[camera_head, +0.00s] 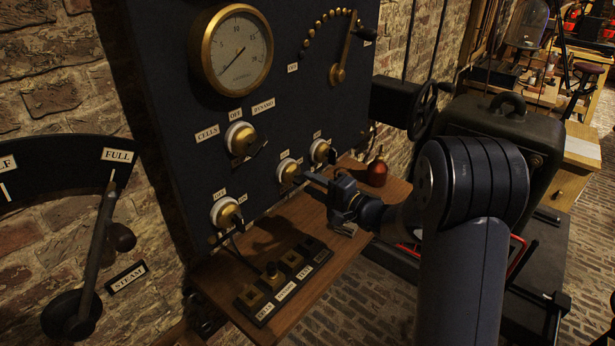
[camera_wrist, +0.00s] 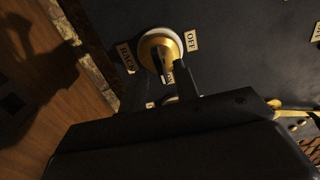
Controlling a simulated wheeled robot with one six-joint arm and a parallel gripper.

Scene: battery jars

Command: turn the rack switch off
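The rack switch is a brass knob on a white round base with a dark lever. In the wrist view the rack switch (camera_wrist: 158,48) sits between a label reading RACK and one reading OFF. In the head view I take it to be the middle small switch (camera_head: 288,170) on the dark panel. My gripper (camera_head: 306,179) is just in front of that knob. In the wrist view its fingers (camera_wrist: 161,82) are apart, close to the knob, with the lever between their tips. I cannot tell whether they touch it. The lever's exact setting is partly hidden.
Similar switches (camera_head: 225,212) and (camera_head: 320,150) flank it closely. The cells/dynamo switch (camera_head: 241,138) is above. Below is a wooden shelf (camera_head: 215,272) with a labelled key block (camera_head: 283,283) and a small red flask (camera_head: 377,173). A large lever (camera_head: 98,240) stands at left.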

